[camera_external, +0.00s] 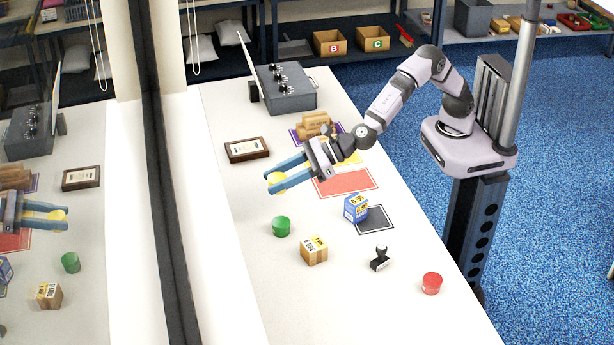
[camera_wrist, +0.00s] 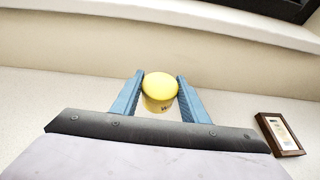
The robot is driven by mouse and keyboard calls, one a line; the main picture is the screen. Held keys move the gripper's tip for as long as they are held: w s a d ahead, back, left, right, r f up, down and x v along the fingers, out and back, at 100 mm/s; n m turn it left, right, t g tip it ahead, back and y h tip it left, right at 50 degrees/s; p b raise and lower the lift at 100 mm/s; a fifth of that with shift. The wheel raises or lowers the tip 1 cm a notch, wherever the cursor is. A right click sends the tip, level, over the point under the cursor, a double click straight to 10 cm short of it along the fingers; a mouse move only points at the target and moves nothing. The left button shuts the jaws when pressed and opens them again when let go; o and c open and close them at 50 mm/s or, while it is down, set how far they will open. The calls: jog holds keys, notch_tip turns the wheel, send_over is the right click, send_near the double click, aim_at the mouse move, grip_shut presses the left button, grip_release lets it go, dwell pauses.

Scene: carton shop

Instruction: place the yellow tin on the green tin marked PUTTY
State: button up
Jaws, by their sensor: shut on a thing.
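The yellow tin (camera_external: 276,182) is between the blue fingers of my gripper (camera_external: 288,174), held above the white table in the external view. The wrist view shows the yellow tin (camera_wrist: 160,88) between both fingertips of my gripper (camera_wrist: 160,94), with part of some dark lettering on its side. A green tin (camera_external: 281,227) stands on the table, below the gripper in the picture and apart from it. Any PUTTY marking on it is too small to read. The green tin is not in the wrist view.
A cardboard box (camera_external: 314,250), a blue box (camera_external: 355,208), a black stamp (camera_external: 380,258) and a red tin (camera_external: 431,284) stand nearby. A framed plaque (camera_external: 247,150) lies behind. A mirror (camera_external: 60,250) at left reflects the scene. Table around the green tin is clear.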

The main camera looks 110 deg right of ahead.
aim_at(284, 222)
jog(key=shift+s+a+f, duration=0.1)
jog(key=shift+a+f, duration=0.15)
jog(key=shift+a, duration=0.35)
jog(key=shift+f, duration=4.95)
jog(key=shift+f+b, duration=0.25)
jog(key=shift+b, duration=0.25)
jog(key=o, duration=1.1)
jog(key=shift+r, duration=0.2)
jog(key=shift+r+p, duration=0.15)
jog(key=shift+p, duration=0.3)
jog(key=shift+s+b, duration=0.3)
jog(key=shift+s, duration=0.1)
jog(key=b+v, duration=0.2)
jog(key=v, duration=0.9)
jog(key=shift+s+d, duration=0.1)
jog(key=shift+d, duration=0.1)
